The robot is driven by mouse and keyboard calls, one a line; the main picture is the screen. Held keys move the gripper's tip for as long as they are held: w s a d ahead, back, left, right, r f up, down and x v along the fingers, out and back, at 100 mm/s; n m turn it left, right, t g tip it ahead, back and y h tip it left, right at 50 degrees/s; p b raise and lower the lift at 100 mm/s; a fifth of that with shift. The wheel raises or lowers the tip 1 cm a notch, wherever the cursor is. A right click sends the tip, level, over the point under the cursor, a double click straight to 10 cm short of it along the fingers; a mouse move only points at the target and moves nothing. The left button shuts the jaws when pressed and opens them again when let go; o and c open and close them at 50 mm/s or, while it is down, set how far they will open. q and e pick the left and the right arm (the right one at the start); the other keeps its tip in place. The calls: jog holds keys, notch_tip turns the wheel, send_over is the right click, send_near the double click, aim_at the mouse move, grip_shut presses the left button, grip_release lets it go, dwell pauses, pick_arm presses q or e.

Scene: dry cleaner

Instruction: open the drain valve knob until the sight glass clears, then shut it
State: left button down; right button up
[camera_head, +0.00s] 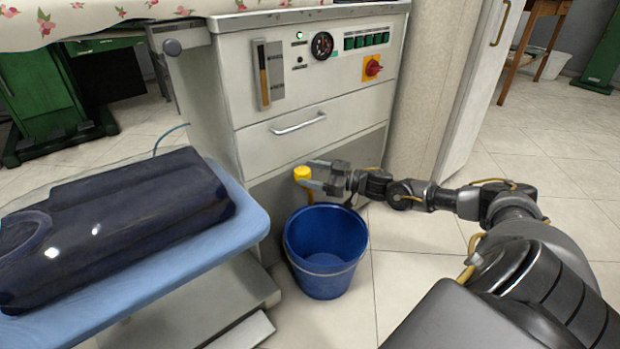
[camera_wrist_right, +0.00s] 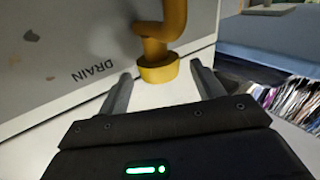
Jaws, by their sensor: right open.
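The yellow drain valve knob (camera_head: 302,173) is low on the front of the grey machine, above the blue bucket. In the right wrist view the round knob (camera_wrist_right: 158,70) is at the end of a bent yellow pipe, beside the word DRAIN. My right gripper (camera_head: 312,175) is open, with its fingers at the knob. In the wrist view the fingertips (camera_wrist_right: 160,80) lie either side of it; contact cannot be told. The sight glass (camera_head: 264,75) on the machine's upper panel shows an amber-brown column. My left gripper is out of view.
The blue bucket (camera_head: 325,250) stands on the floor below the knob. A blue padded board (camera_head: 220,250) with a dark folded garment (camera_head: 120,220) is at the left. A drawer handle (camera_head: 298,123) sticks out above. Tiled floor is clear right of the bucket.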

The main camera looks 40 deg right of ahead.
jog(key=shift+w+a, duration=0.2)
jog(key=shift+w, duration=0.1)
